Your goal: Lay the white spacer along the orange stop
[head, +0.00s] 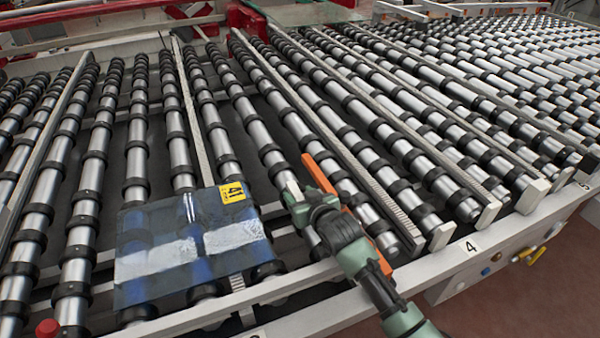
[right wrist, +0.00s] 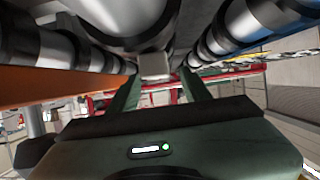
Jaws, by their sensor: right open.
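The orange stop (head: 320,174) is a long upright strip lying along the rollers. It passes behind my right gripper, shows again nearer the front edge, and fills the left side of the right wrist view (right wrist: 40,86). My right gripper (head: 298,197) is open just left of the stop, low over the rollers. A small white piece (head: 293,189) shows at its fingertips, probably the white spacer; most of it is hidden. In the right wrist view a pale block (right wrist: 153,66) sits between the spread fingers (right wrist: 160,92); I cannot tell whether they touch it. My left gripper is out of view.
A blue glass pane (head: 150,262) with a yellow tag (head: 233,191) marked 41 lies on the rollers to the left of my gripper. Rows of rollers and rails fill the table. A white front rail (head: 470,248) marked 4 and a red knob (head: 47,328) edge it.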

